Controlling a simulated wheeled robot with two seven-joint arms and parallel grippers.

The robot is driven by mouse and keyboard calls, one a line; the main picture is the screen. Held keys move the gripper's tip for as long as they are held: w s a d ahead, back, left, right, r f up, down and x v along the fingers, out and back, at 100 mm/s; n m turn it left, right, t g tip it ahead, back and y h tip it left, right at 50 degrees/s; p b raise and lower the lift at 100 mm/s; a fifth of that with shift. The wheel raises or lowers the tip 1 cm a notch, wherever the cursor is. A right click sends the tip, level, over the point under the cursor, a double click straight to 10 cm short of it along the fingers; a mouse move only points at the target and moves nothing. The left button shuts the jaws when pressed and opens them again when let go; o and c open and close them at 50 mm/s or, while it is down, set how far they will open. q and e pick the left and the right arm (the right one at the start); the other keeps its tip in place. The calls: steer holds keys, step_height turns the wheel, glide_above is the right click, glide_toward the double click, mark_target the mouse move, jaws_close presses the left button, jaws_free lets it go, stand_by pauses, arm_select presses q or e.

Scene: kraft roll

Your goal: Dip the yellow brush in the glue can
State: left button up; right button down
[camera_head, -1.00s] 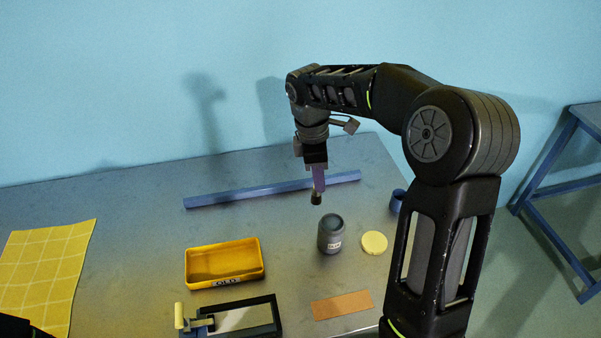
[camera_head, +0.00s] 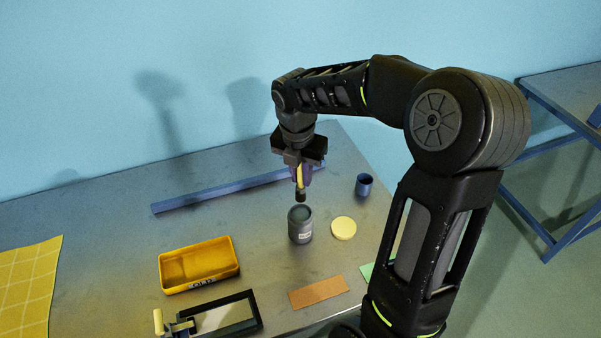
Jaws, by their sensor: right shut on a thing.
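My right gripper (camera_head: 300,172) is shut on the yellow brush (camera_head: 299,178), whose yellow handle shows between the purplish fingers. The brush hangs upright with its dark bristle end (camera_head: 300,196) down. The inside of the can shows only as a dark opening. My left gripper is not in view.
A cream round lid (camera_head: 343,228) lies right of the can, and a blue cup (camera_head: 364,185) stands behind it. A long blue bar (camera_head: 215,193) lies behind. A yellow tray (camera_head: 198,266), a framed tool (camera_head: 226,316), and a brown strip (camera_head: 319,291) lie in front.

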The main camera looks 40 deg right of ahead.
mark_target(301, 195)
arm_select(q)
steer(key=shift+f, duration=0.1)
arm_select(e)
steer(key=shift+f, duration=0.15)
